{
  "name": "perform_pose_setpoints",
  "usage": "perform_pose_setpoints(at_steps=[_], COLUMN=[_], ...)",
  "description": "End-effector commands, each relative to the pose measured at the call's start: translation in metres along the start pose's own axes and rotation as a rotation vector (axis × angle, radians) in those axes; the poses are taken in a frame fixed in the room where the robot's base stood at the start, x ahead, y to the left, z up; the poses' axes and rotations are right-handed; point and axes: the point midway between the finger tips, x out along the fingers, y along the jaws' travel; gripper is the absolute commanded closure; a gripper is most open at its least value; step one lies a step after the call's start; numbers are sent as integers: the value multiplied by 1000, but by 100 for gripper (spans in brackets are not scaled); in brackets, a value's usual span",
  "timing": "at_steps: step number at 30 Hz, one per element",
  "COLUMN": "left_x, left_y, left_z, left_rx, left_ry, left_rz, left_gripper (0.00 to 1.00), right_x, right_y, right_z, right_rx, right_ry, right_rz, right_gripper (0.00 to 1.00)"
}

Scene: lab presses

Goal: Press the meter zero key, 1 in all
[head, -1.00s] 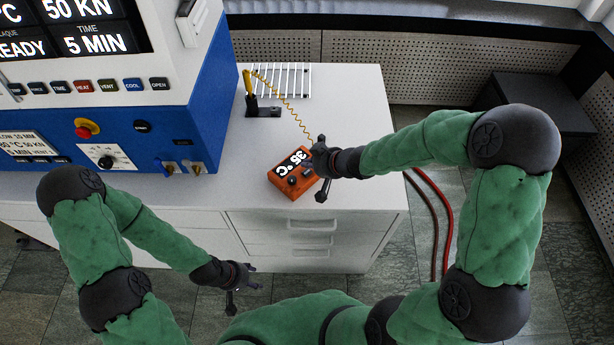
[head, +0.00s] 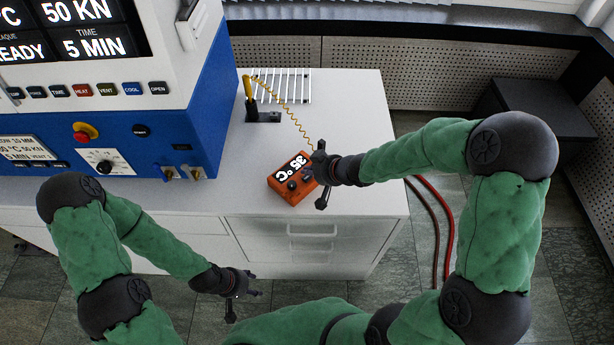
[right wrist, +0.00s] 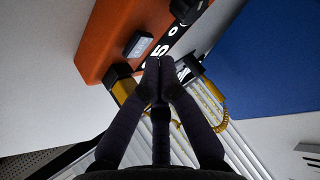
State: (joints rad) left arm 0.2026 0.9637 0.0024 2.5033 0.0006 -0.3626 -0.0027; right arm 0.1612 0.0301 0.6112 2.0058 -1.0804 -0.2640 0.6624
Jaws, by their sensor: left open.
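The orange meter (head: 291,190) lies on the white bench top near its front right part, with a lit °C display (head: 290,169) and dark knobs on top. In the right wrist view the meter (right wrist: 104,38) shows a raised grey rectangular key (right wrist: 138,44) beside the display; its label is not readable. My right gripper (head: 320,174) is over the meter's right side. Its fingertips (right wrist: 159,66) are together with nothing between them, just beside the key in the picture; contact cannot be told. My left gripper (head: 243,294) is open and empty, in front of the bench drawers.
A yellow probe (head: 249,87) stands in a black holder (head: 263,115), with a coiled cord running toward the meter. A white rack (head: 283,84) lies behind. The blue press (head: 196,110) stands at left. Red hoses (head: 448,225) run down right of the bench.

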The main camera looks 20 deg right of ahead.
Motion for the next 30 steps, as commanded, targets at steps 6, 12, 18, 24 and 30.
perform_pose_setpoints(at_steps=[6,12,18,24,30], left_x=[0,0,1,4,3], left_y=[0,0,0,-1,-1], left_z=[0,0,0,0,0], left_rx=[0,0,0,0,0], left_ry=[0,0,0,0,0], left_rz=[0,0,0,0,0], left_gripper=[48,48,48,48,48], right_x=[0,0,1,5,6], right_y=[0,0,0,2,2], right_z=[0,0,1,6,6], right_rx=[0,0,0,1,0], right_ry=[0,0,0,-1,0], right_rz=[0,0,0,0,0], right_gripper=[100,100,100,100,100])
